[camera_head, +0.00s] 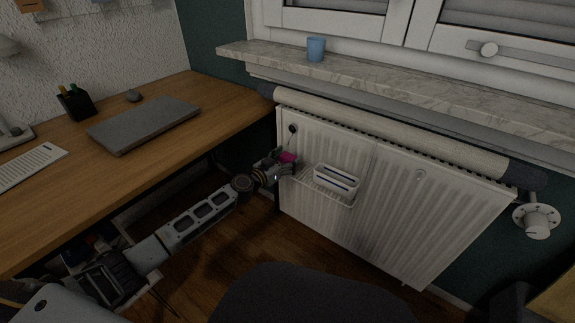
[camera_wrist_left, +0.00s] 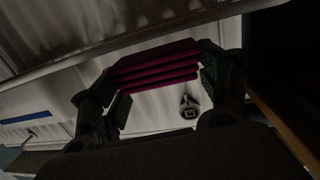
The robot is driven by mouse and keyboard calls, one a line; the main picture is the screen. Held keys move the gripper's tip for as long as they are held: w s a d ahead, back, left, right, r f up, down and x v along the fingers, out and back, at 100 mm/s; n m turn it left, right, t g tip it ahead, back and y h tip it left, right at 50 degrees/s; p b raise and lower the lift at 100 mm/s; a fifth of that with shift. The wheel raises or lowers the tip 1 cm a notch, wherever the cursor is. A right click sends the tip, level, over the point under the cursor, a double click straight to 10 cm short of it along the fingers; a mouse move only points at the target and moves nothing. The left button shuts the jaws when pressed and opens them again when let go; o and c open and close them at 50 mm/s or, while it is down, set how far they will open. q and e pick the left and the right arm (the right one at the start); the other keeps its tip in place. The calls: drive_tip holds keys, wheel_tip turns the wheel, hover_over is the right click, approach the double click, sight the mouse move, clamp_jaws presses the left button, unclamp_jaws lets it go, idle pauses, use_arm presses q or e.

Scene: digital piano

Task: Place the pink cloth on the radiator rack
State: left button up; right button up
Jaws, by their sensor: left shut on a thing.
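A folded pink cloth (camera_head: 287,157) is in my left gripper (camera_head: 277,163), at the left end of the radiator. In the left wrist view the cloth (camera_wrist_left: 158,68) shows as stacked magenta folds between the two dark fingers of the gripper (camera_wrist_left: 160,75). The white wire radiator rack (camera_head: 330,196) hangs on the front of the radiator (camera_head: 375,195), just right of the gripper. A white and blue folded item (camera_head: 336,179) sits in the rack. I cannot tell whether the cloth touches the rack. My right gripper is not in view.
A wooden desk (camera_head: 160,155) with a closed laptop (camera_head: 145,122) is on the left. A marble sill (camera_head: 420,86) with a blue cup (camera_head: 316,49) runs above the radiator. A dark chair (camera_head: 320,295) stands in front. The rack's left end looks clear.

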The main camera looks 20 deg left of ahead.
use_arm(q)
drive_tip(key=shift+f+b, duration=0.4)
drive_tip(key=shift+f, duration=0.3)
drive_tip(key=shift+f, duration=0.15)
drive_tip(key=o, duration=0.9)
drive_tip(key=shift+o, duration=0.2)
drive_tip(key=shift+r, duration=0.2)
drive_tip(key=v, duration=1.2)
idle(0.3)
drive_tip(key=shift+f, duration=0.1)
idle(0.5)
